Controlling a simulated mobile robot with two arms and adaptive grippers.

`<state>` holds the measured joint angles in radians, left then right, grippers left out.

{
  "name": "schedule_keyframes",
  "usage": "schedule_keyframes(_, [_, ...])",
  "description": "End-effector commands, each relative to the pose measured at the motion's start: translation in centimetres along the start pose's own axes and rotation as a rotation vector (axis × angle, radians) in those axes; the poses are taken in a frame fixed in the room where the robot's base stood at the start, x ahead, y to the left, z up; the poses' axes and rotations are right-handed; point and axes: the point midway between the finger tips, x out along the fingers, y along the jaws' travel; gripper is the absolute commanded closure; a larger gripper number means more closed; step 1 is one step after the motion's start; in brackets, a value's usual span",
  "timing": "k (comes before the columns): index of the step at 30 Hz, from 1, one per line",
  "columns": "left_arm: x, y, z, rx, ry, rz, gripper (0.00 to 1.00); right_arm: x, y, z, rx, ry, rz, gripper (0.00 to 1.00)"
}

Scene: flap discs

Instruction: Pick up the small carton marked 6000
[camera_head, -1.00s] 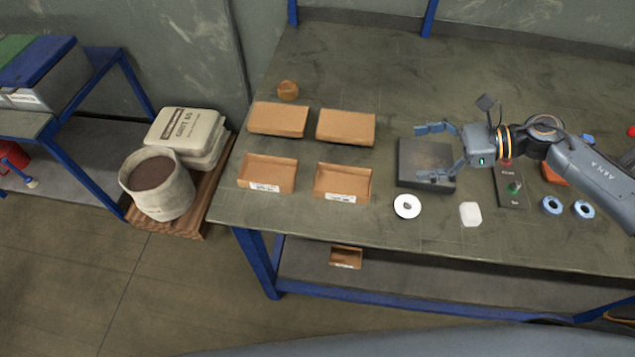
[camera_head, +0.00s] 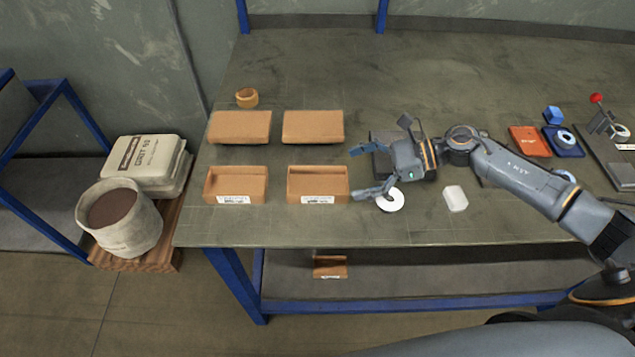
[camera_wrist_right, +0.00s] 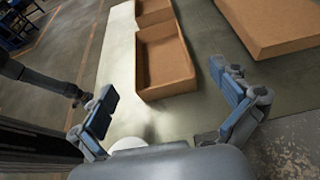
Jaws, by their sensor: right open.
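Two small brown open cartons with white labels stand on the workbench, a left one (camera_head: 235,184) and a right one (camera_head: 317,182). A third small carton (camera_head: 330,266) lies on the shelf below. The labels are too small to read, so I cannot tell which is marked 6000. My right gripper (camera_head: 363,171) is open and empty, just right of the right carton, fingers pointing left towards it. In the right wrist view that carton (camera_wrist_right: 168,66) lies ahead of the spread fingers (camera_wrist_right: 165,88). A dark arm-like part at that view's left may be my left arm; its jaws are unclear.
Two larger flat brown boxes (camera_head: 240,126) (camera_head: 313,126) lie behind the cartons. A tape roll (camera_head: 246,98) stands farther back. A dark plate (camera_head: 382,160) is partly hidden behind my gripper.

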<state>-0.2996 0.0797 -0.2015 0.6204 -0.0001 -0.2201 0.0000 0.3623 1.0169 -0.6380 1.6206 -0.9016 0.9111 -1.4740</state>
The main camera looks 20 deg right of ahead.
Motion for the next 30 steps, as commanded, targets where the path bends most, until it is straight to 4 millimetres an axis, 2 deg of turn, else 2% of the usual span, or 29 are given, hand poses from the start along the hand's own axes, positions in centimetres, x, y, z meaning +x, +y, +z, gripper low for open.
schedule_keyframes(4, [-1.0,-0.1,0.0,-0.001,-0.001,-0.001,0.6,2.4,0.0,0.3,0.0,-0.002,0.0,0.0])
schedule_keyframes(11, [-1.7,-0.1,-0.1,-0.002,-0.001,-0.001,0.6,4.1,0.0,0.2,0.0,0.0,0.001,0.0])
schedule_keyframes(16, [-3.6,-0.1,-0.2,-0.002,-0.002,-0.001,0.6,6.5,0.0,0.5,0.001,-0.002,0.001,0.0])
schedule_keyframes(19, [-3.8,-0.1,-0.2,-0.003,-0.002,-0.001,0.6,7.9,0.0,0.2,0.0,-0.001,0.0,0.0])
schedule_keyframes(23, [-3.9,-0.1,-0.2,-0.002,-0.002,-0.001,0.6,8.7,0.0,0.0,-0.001,0.0,-0.001,0.0])
schedule_keyframes(29, [-3.8,-0.1,-0.2,-0.002,-0.002,-0.001,0.6,8.8,0.0,-0.1,-0.001,0.001,-0.001,0.0])
schedule_keyframes(30, [-3.8,-0.1,-0.2,-0.002,-0.002,-0.001,0.6,8.8,0.0,-0.1,-0.001,0.001,-0.001,0.08])
